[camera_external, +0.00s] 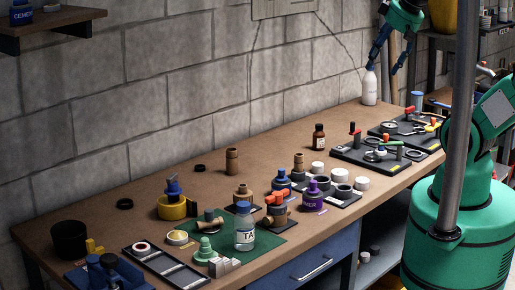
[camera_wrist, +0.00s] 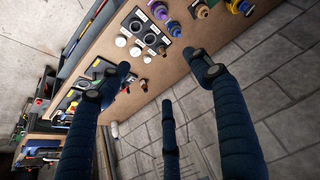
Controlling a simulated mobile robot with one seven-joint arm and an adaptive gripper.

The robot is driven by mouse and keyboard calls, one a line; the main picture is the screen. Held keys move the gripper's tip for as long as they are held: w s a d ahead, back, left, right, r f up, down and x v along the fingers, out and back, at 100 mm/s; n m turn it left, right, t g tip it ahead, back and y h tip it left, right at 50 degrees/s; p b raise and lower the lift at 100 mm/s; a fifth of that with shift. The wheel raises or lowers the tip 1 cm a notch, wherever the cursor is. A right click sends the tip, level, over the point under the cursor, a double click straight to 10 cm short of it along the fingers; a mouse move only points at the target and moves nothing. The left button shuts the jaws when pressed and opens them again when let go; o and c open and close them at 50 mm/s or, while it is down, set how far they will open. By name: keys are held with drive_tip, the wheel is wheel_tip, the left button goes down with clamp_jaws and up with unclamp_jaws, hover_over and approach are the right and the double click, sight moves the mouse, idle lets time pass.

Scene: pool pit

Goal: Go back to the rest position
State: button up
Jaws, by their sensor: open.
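My gripper (camera_external: 384,64) is at the upper right of the external view, with its dark blue fingers pointing down. The fingers are spread apart and hold nothing. A white bottle (camera_external: 369,88) stands upright on the far end of the workbench, close below the fingers and against the wall side. In the wrist view my gripper (camera_wrist: 163,76) shows several long dark blue fingers, wide apart, with the bench and the block wall beyond them.
A grey upright pole (camera_external: 461,110) stands in front of my arm. The bench's back strip is mostly clear.

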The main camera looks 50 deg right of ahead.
drive_tip(key=shift+f+b, duration=2.2)
drive_tip(key=shift+f, duration=0.55)
